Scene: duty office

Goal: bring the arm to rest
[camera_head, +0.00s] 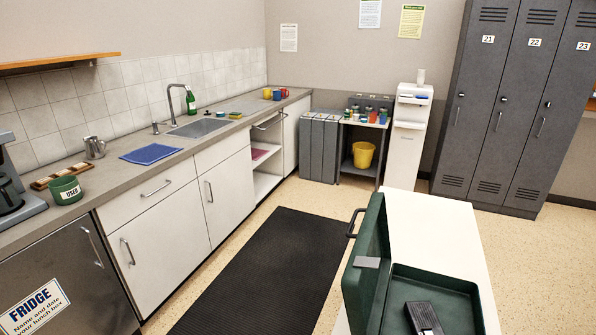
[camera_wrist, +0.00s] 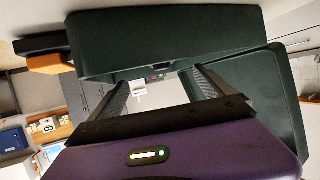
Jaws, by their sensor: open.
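My gripper (camera_wrist: 160,80) shows in the wrist view, with a purple body and two dark ridged fingers. The fingers stand apart, and I see only background between them, so it is open and empty. A dark green case (camera_wrist: 165,42) fills the top of the wrist view beyond the fingers, and another green panel (camera_wrist: 262,105) shows at the right. I cannot tell whether the fingers touch the case. In the head view the green case (camera_head: 368,265) stands open on a white surface (camera_head: 440,225), with a dark object (camera_head: 424,318) in it. My gripper cannot be made out there.
A counter (camera_head: 225,138) with a sink (camera_head: 200,127) runs along the left wall. A black mat (camera_head: 270,270) lies on the floor. Grey lockers (camera_head: 505,120), a white dispenser (camera_head: 408,135) and a yellow bucket (camera_head: 363,155) stand at the back.

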